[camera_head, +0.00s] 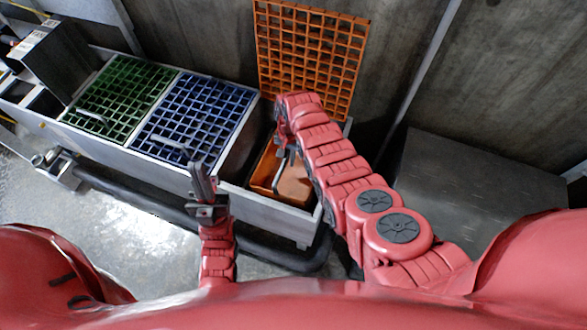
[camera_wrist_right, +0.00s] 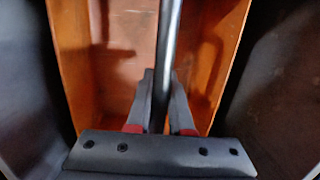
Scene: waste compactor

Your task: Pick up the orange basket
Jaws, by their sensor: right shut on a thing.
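The orange basket (camera_head: 264,173) sits inside the right-hand bay of the long grey bin unit, under a raised orange grid lid. Its orange walls (camera_wrist_right: 72,60) fill the right wrist view on both sides. My right gripper (camera_head: 286,155) reaches down into that bay. In the right wrist view its fingers (camera_wrist_right: 161,82) are shut on the dark bar handle (camera_wrist_right: 170,35) that runs over the basket. My left gripper (camera_head: 202,180) is empty in front of the unit, near the blue lid, with its fingers pointing up. Their gap is too small to judge.
The orange grid lid (camera_head: 308,55) stands upright behind the bay. The green lid (camera_head: 120,95) and blue lid (camera_head: 195,115) lie closed to the left. A black tube (camera_head: 140,197) runs along the unit's front. A dark metal block (camera_head: 470,185) stands at the right.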

